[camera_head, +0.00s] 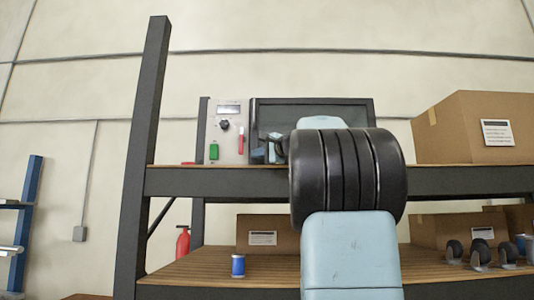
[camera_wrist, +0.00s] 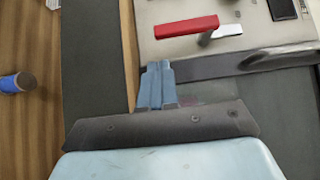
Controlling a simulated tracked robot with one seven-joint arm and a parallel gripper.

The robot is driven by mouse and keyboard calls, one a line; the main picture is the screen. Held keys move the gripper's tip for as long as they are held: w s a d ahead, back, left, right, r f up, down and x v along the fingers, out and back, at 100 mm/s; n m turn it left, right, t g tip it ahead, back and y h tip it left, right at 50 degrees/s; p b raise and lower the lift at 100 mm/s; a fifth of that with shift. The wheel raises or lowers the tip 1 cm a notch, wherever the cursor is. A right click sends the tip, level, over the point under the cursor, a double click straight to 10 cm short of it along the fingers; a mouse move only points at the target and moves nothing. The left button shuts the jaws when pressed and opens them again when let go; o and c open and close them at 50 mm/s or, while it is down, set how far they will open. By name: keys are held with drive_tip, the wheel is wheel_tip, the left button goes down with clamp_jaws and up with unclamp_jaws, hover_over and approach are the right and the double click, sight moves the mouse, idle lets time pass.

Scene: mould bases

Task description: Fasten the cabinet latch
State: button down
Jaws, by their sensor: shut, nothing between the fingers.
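A red bar-shaped handle (camera_wrist: 186,26), which looks like the latch, stands on a pale panel (camera_wrist: 165,45) in the wrist view, on a dark post beside a white piece (camera_wrist: 228,31). The handle (camera_head: 241,140) also shows upright on the panel in the head view. My gripper (camera_wrist: 156,68) is shut and empty, its fingertips beside the panel's near edge and apart from the handle. In the head view my arm hides most of the gripper. I cannot tell from these frames how the latch engages.
The panel sits on the upper shelf (camera_head: 440,181) with a black knob (camera_head: 225,125), a green part (camera_head: 214,153) and a dark framed unit (camera_head: 330,112) to its right. A cardboard box (camera_head: 450,135) stands further right. A blue can (camera_head: 238,266) stands on the lower shelf.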

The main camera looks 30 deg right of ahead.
drive_tip(key=shift+w+a+r, duration=0.1)
drive_tip(key=shift+w+a, duration=0.2)
drive_tip(key=shift+a, duration=0.3)
drive_tip(key=shift+w+a, duration=0.3)
drive_tip(key=shift+a, duration=0.3)
